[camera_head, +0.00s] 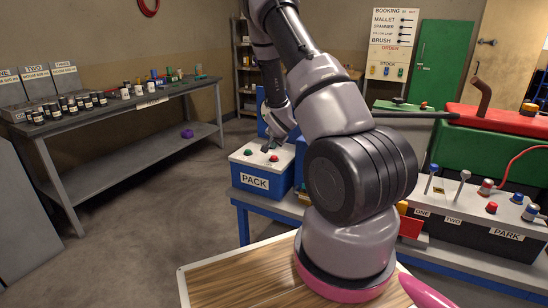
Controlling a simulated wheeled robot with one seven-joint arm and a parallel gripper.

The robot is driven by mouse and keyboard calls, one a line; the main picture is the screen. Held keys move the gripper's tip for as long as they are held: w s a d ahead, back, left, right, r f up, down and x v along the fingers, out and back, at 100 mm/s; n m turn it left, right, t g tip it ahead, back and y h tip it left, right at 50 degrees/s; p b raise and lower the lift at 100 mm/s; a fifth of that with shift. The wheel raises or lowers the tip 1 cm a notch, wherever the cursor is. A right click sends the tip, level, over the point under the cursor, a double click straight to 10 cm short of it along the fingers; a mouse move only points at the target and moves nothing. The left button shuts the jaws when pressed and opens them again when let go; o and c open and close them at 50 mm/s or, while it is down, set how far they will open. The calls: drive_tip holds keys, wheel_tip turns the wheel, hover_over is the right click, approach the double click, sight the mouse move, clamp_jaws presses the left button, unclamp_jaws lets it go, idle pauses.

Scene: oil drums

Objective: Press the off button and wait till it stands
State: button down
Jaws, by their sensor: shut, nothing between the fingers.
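A blue box labelled PACK (254,182) stands on the blue-framed bench in the middle. Its pale top carries a green button (248,152) on the left and a red button (274,158) on the right. No "off" lettering is readable. My gripper (267,148) is shut and empty, pointing down just above or at the red button. I cannot tell whether it touches it. My arm hides part of the bench behind and to the right of the box.
A long grey table (130,113) with rows of small jars stands left. On the right, a box labelled PARK (505,236) carries levers and red and blue knobs. A red and green machine (490,140) stands behind it. The floor (150,215) between the benches is clear.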

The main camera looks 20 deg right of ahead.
drive_tip(key=shift+r, duration=1.75)
drive_tip(key=shift+r, duration=0.1)
wheel_tip(320, 180, up, 10)
hover_over(274, 159)
drive_tip(key=s+a, duration=0.2)
drive_tip(key=s, duration=0.1)
drive_tip(key=s+a+r+n+y, duration=0.1)
drive_tip(key=s+a+r, duration=0.25)
drive_tip(key=r, duration=0.25)
drive_tip(key=s+a+r+n, duration=0.1)
drive_tip(key=s+a+r, duration=0.1)
drive_tip(key=s+r, duration=0.4)
drive_tip(key=s+a+r+n+y, duration=0.1)
drive_tip(key=s+a+r+n, duration=0.2)
drive_tip(key=s, duration=0.8)
drive_tip(key=s+a+r+n+g+y, duration=0.1)
drive_tip(key=s+a+r+n+y, duration=0.1)
drive_tip(key=s+a+r, duration=0.5)
drive_tip(key=s+r+n, duration=0.1)
drive_tip(key=s, duration=0.4)
drive_tip(key=shift+a+g+y, duration=0.15)
drive_tip(key=shift+g+y, duration=0.15)
drive_tip(key=shift+r, duration=0.1)
